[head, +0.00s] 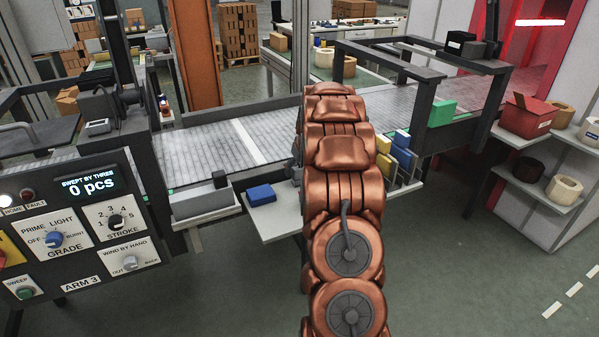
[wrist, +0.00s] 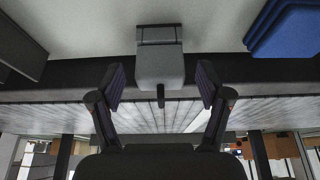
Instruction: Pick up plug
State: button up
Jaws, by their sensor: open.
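A grey, block-shaped piece with a short dark pin, which looks like the plug (wrist: 160,66), shows in the wrist view. It is at the edge of a pale shelf, against a dark rail. My gripper (wrist: 162,82) is open, with one finger to each side of the grey piece in the picture. No contact shows, and I cannot tell how far the fingertips are from it. In the head view my copper-coloured arm covers the gripper and most of that spot.
A blue block (head: 262,194) lies on the pale shelf (head: 280,224) left of my arm. The roller conveyor (head: 205,146) runs behind. A control panel (head: 84,225) stands at the left. Yellow and blue upright pieces (head: 402,158) stand right of my arm.

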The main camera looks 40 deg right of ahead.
jog(key=shift+w+f, duration=0.1)
jog(key=shift+f, duration=0.15)
jog(key=shift+c, duration=0.4)
jog(key=c, duration=1.2)
